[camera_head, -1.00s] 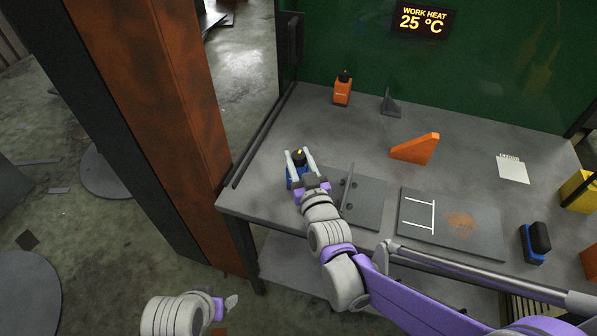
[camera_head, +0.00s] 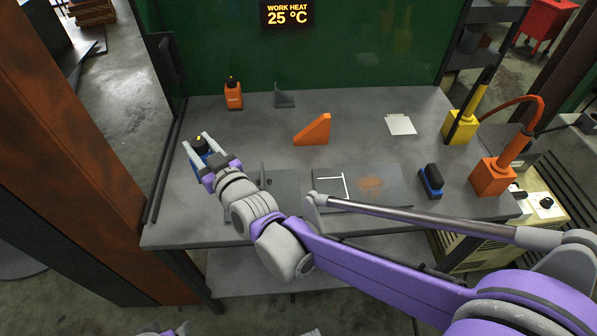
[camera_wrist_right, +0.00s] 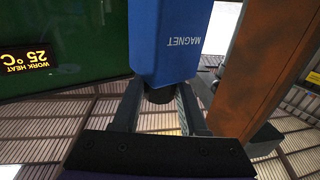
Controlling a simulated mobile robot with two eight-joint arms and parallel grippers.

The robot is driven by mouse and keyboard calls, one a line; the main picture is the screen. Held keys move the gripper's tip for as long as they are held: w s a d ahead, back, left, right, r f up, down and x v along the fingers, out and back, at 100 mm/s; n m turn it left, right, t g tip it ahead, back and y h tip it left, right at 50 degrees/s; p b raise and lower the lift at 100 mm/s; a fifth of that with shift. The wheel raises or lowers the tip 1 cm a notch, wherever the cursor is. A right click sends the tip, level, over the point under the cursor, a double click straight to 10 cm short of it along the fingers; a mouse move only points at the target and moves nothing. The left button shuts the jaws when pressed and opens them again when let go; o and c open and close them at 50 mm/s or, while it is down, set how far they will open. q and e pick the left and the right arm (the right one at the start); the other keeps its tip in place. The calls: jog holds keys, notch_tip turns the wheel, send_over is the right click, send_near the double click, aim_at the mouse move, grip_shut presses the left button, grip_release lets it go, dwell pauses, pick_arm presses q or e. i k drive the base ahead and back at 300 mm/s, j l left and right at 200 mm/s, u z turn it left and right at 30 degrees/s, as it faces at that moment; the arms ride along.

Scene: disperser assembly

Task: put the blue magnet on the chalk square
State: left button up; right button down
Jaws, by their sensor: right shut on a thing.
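The blue magnet (camera_head: 201,158), a block with a dark knob, is at the left end of the workbench. My right gripper (camera_head: 203,147) is shut on it. In the right wrist view the fingers close on the dark knob below the blue body marked MAGNET (camera_wrist_right: 170,40). I cannot tell whether the magnet touches the bench. The chalk square (camera_head: 345,187) is drawn in white lines on a dark plate (camera_head: 392,196), to the right of the gripper. My right arm hides its near part. A bit of my left gripper (camera_head: 182,328) shows at the bottom edge; its jaws are unclear.
An orange wedge (camera_head: 313,131) stands behind the plate. A dark blue brush-like block (camera_head: 431,181) lies right of the plate. Yellow (camera_head: 460,125) and orange (camera_head: 491,176) tools stand further right.

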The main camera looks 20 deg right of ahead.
aim_at(332, 188)
jog(key=k+l, duration=0.1)
jog(key=l, duration=0.25)
jog(key=k+l, duration=0.1)
jog(key=l, duration=0.65)
jog(key=k+l, duration=0.15)
jog(key=l, duration=0.2)
